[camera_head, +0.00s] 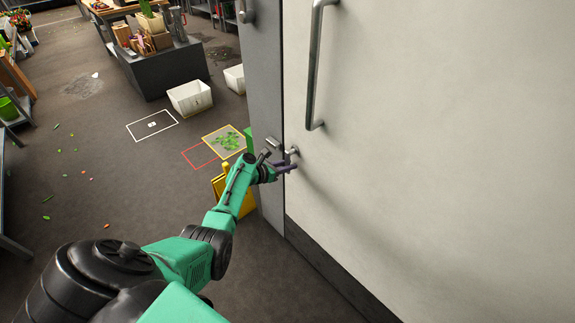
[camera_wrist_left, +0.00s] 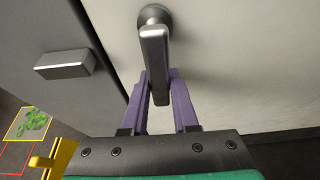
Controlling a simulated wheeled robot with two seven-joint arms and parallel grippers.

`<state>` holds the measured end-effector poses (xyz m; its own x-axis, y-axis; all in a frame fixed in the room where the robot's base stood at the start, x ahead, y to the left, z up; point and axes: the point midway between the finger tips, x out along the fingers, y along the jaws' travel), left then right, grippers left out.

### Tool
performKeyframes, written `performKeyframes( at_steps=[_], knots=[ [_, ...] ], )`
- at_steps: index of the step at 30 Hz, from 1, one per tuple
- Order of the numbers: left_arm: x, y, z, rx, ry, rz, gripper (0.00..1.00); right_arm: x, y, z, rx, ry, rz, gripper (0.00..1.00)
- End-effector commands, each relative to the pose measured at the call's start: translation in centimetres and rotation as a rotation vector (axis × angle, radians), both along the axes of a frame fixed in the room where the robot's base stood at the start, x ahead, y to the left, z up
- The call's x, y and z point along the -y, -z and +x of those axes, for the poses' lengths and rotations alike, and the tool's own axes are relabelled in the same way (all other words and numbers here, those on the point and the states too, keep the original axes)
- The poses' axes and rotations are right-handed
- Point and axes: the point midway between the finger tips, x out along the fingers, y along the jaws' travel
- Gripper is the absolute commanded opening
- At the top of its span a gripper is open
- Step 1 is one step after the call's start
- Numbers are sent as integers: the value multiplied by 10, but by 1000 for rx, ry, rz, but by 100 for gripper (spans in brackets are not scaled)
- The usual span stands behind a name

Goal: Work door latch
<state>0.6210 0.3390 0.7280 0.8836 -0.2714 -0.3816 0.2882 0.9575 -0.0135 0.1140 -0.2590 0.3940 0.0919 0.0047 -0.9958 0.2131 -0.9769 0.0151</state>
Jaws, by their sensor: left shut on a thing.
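A large white door (camera_head: 440,130) fills the right of the head view, with a long vertical metal pull bar (camera_head: 313,70). Below the bar, near the door's left edge, is a small metal latch handle (camera_head: 292,152). In the left wrist view the latch handle (camera_wrist_left: 155,50) runs from its round mount on the door down between the two purple fingers. My left gripper (camera_head: 287,168) is at the latch. In the left wrist view the left gripper (camera_wrist_left: 158,100) is shut on the handle's lower end. My right gripper is not in view.
A metal block (camera_wrist_left: 65,64) sits on the grey frame left of the latch. A yellow object (camera_head: 219,186) stands on the floor behind my forearm. White bins (camera_head: 190,97) and a dark display table (camera_head: 160,68) stand farther back. Leaves lie on a yellow-outlined floor square (camera_head: 226,140).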

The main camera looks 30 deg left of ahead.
Motion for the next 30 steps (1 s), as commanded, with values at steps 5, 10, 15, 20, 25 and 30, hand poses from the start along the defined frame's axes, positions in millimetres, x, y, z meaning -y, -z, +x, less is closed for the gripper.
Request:
performKeyframes(
  at_steps=[5,10,15,20,25,30],
  knots=[
    [2,4,-2,-9,3,-5,57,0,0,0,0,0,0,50],
    [1,3,-1,-5,1,-3,57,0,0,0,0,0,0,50],
    [1,0,-2,-4,1,-2,57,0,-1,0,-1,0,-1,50],
    [-5,-10,-19,-5,1,-1,57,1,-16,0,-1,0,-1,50],
    [-16,-27,-56,-5,0,-1,57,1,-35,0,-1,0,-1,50],
    [-29,-42,-99,-6,1,-1,57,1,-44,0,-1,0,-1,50]
  ],
)
